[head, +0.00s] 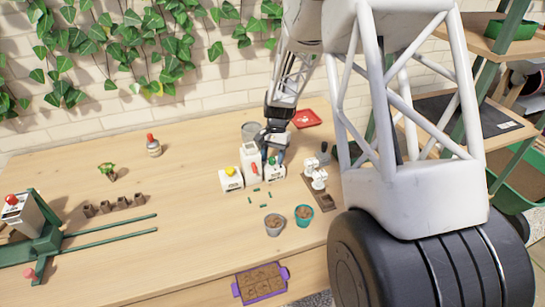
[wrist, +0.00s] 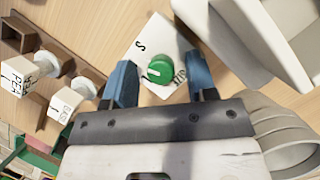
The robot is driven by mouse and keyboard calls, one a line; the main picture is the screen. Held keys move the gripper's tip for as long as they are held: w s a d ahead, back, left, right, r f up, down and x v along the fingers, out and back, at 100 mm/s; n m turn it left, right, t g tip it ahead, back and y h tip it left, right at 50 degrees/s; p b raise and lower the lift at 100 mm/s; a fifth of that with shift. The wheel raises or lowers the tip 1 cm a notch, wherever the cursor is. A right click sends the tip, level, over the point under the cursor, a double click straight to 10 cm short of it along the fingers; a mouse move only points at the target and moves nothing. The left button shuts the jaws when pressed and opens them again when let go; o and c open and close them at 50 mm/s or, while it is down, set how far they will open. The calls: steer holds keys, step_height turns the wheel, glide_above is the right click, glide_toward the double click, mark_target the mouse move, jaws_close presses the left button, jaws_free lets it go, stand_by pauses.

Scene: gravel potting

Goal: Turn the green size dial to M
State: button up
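The green size dial (wrist: 160,69) sits on a small white box (wrist: 152,38), whose top carries an "S" at upper left and partly covered lettering at lower right. A short pale mark shows on the dial's left side; I cannot tell exactly which letter it points to. No full "M" is readable. In the head view the white box (head: 274,174) stands among other white boxes, with the dial mostly hidden. My gripper (head: 274,156) is over it, pointing down. In the wrist view its two blue fingers are apart, one on each side of the dial, with gaps showing.
A taller white box (head: 251,161) with a red part and a box with a yellow knob (head: 231,180) stand to the left. A brown rack (head: 319,192) with white-topped stamps is to the right. Two small pots, grey (head: 273,224) and teal (head: 303,216), stand in front.

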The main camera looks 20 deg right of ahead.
mark_target(272, 158)
steer(key=shift+r, duration=0.1)
steer(key=v, duration=0.7)
steer(key=shift+r, duration=0.35)
stand_by(0.5)
steer(key=m+t, duration=0.1)
steer(key=m, duration=0.2)
steer(key=s+a+m+t+h, duration=0.1)
steer(key=m, duration=0.3)
steer(key=s+m+t+h, duration=0.1)
steer(key=m, duration=0.3)
steer(key=shift+a, duration=0.25)
steer(key=m, duration=0.3)
steer(key=shift+s+a+r+t+h, duration=0.1)
steer(key=shift+s+a+t+h, duration=0.2)
steer(key=shift+t+h, duration=0.1)
steer(key=shift+f, duration=3.9)
